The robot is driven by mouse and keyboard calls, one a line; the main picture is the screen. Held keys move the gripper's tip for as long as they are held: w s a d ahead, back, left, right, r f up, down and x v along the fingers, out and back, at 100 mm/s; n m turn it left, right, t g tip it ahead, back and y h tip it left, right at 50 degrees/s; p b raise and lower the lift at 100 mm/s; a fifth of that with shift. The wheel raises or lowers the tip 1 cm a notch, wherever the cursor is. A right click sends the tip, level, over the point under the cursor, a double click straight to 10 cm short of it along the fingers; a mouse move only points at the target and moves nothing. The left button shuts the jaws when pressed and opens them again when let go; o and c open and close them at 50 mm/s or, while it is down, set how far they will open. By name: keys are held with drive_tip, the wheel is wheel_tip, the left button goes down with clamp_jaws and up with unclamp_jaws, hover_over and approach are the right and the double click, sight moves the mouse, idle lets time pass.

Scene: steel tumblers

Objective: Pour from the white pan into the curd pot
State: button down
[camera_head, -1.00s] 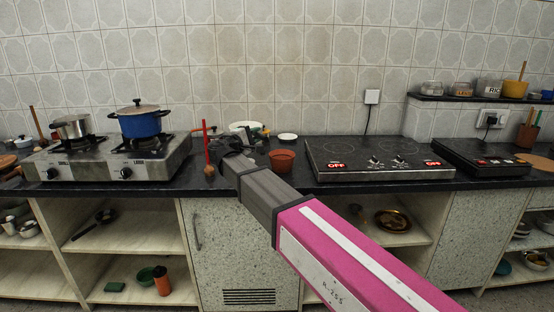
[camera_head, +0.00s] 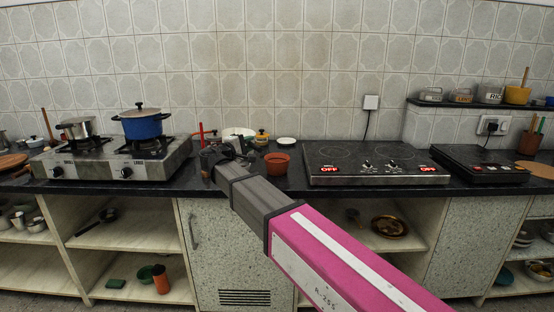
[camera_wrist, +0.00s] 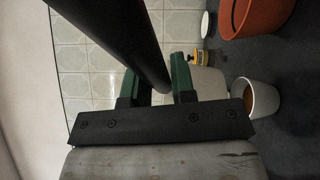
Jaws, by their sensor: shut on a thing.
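My gripper (camera_head: 222,153) is over the counter, left of the terracotta pot, which looks like the curd pot. In the wrist view its green fingers (camera_wrist: 157,90) are shut on a thick dark handle (camera_wrist: 120,40). What the handle joins is hidden behind the gripper. A white round vessel (camera_head: 238,132), perhaps the white pan, shows just behind the gripper; I cannot tell whether the handle belongs to it. The terracotta pot (camera_head: 278,163) stands upright on the counter and shows at the wrist view's top right (camera_wrist: 258,12). My gripper is apart from it.
A white cup with brown contents (camera_wrist: 262,100) stands near the gripper in the wrist view. A stove (camera_head: 110,160) and a cooktop (camera_head: 375,160) flank this space.

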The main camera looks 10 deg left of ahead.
drive_tip(key=shift+w+d+f+m+g+y, duration=0.1)
drive_tip(key=shift+d+f+m+g+y, duration=0.2)
drive_tip(key=shift+d+m, duration=0.4)
drive_tip(key=shift+w+d+f+m+g+y, duration=0.1)
drive_tip(key=shift+d+f+m+g+y, duration=0.05)
drive_tip(key=shift+d+f+m+g, duration=0.45)
drive_tip(key=shift+w+d+f+m+g+y, duration=0.15)
drive_tip(key=shift+d+m+g+y, duration=0.1)
drive_tip(key=shift+d+m, duration=0.45)
drive_tip(key=shift+d+f+m+g+y, duration=0.25)
drive_tip(key=shift+d+f+m+y, duration=0.25)
drive_tip(key=shift+d+f, duration=0.4)
drive_tip(key=shift+d+r+m+g+y, duration=0.1)
drive_tip(key=shift+d+m+g+y, duration=0.25)
drive_tip(key=shift+m, duration=0.25)
drive_tip(key=shift+f+m+g+y, duration=0.45)
drive_tip(key=shift+f+m+y, duration=0.6)
drive_tip(key=shift+f, duration=0.45)
idle(3.0)
